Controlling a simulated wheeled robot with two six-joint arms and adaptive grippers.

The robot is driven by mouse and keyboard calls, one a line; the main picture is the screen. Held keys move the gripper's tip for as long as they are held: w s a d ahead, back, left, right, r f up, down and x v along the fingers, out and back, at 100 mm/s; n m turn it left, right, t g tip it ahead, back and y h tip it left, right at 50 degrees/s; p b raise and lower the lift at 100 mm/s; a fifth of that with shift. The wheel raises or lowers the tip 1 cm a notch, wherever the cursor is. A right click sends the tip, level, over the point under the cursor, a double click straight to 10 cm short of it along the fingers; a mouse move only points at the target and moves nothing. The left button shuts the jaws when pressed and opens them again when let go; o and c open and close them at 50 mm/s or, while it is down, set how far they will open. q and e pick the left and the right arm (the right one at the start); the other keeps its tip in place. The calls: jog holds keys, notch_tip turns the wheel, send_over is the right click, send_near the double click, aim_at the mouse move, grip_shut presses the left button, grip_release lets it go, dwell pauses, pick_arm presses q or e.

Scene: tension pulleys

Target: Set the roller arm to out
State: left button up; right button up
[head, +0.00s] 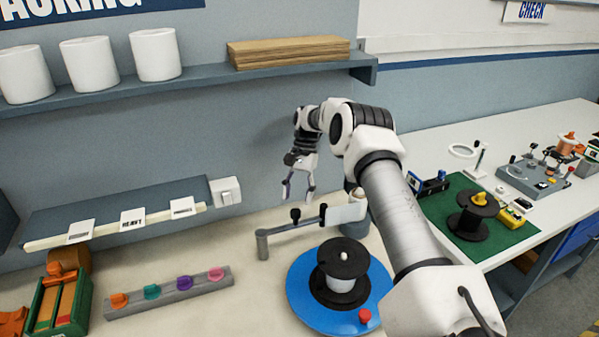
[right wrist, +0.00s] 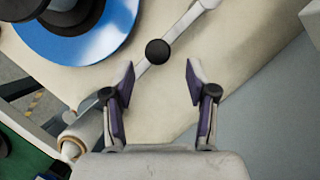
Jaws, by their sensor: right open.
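The roller arm (head: 292,226) is a grey bar behind the blue turntable (head: 303,292). It runs from a grey pivot post (head: 262,245) on the left to a white roller (head: 345,213) on the right. A black ball knob (head: 295,214) stands on the bar. In the right wrist view the knob (right wrist: 157,51) is just beyond and between the fingertips, and the roller (right wrist: 88,133) is at lower left. My right gripper (head: 298,196) is open and empty, pointing down above the arm; its fingers (right wrist: 160,75) are apart from the knob. My left gripper is out of view.
A black spool (head: 341,272) stands on the turntable, with a red knob (head: 365,316) near the rim. A grey rail with coloured knobs (head: 170,292) lies left. A shelf (head: 200,83) hangs above. A green mat (head: 505,240) with devices is right.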

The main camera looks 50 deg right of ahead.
jog(key=v, duration=0.7)
jog(key=shift+r, duration=0.15)
